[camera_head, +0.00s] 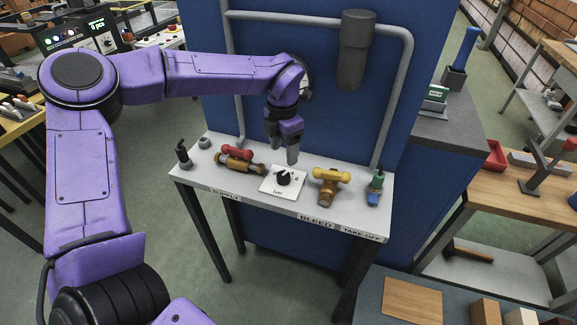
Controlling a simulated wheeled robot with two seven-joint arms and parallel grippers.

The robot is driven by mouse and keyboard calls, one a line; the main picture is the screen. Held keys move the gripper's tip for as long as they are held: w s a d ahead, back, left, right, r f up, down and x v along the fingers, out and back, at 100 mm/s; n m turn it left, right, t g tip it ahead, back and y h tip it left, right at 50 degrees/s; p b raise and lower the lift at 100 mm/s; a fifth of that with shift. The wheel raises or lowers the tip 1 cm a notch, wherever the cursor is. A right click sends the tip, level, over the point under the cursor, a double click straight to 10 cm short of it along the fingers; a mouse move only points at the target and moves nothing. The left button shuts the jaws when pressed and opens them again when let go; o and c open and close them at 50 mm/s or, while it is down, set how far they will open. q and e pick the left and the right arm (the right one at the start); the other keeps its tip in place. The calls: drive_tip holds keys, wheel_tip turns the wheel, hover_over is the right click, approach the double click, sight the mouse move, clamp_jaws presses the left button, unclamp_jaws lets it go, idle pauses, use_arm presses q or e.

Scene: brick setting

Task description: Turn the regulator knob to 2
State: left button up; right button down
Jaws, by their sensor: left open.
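The regulator knob (284,179) is a small black knob on a white dial plate (272,188), in the middle of a narrow grey bench (219,183). The numbers on the dial are too small to read, so I cannot tell its setting. My left gripper (283,156) points down just above and behind the knob. It is open, its fingertips look apart from the knob, and nothing shows between them. My right gripper does not show.
A valve with a red handle (237,151) sits left of the dial, and a brass valve with a yellow handle (328,176) sits right of it. A green and blue fitting (375,188) stands at the right end. A blue panel (330,115) with grey pipes rises behind.

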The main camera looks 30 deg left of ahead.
sight(282, 175)
use_arm(q)
drive_tip(key=f, duration=0.3)
drive_tip(key=f+p, duration=0.1)
drive_tip(key=f, duration=0.4)
drive_tip(key=shift+s+f, duration=0.25)
drive_tip(key=shift+f, duration=0.05)
drive_tip(key=shift+a, duration=0.1)
drive_tip(key=c, duration=1.1)
